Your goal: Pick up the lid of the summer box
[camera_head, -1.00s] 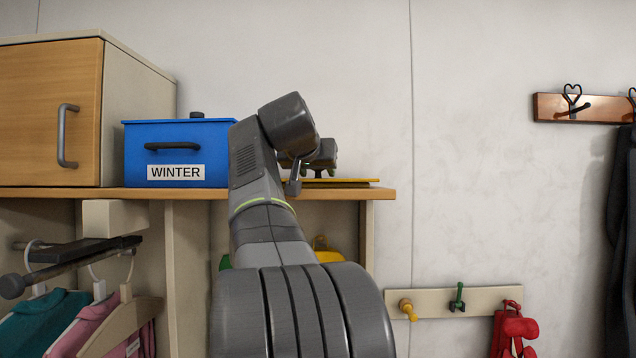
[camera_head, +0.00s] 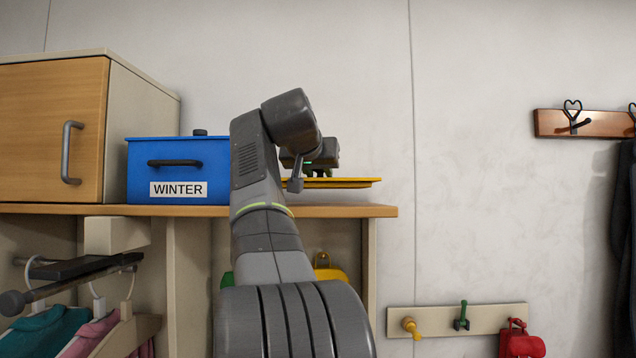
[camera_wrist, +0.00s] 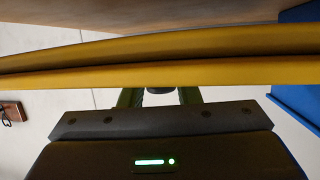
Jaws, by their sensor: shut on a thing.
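The flat yellow lid (camera_head: 350,183) hangs level a little above the shelf top in the head view. In the wrist view the lid (camera_wrist: 160,60) spans the picture's width. My gripper (camera_head: 319,173) is above the lid, partly hidden by my arm. In the wrist view my gripper's two green fingers (camera_wrist: 160,97) are shut on the lid's dark knob, which shows between them. No summer label shows, and I cannot see a summer box body under the lid.
The blue WINTER box (camera_head: 140,185) stands on the shelf (camera_head: 355,211) left of my arm, beside a wooden cabinet (camera_head: 50,130). Clothes hang below. A peg rail (camera_head: 490,318) and a coat hook board (camera_head: 600,124) are on the right wall. Bare wall lies right of the lid.

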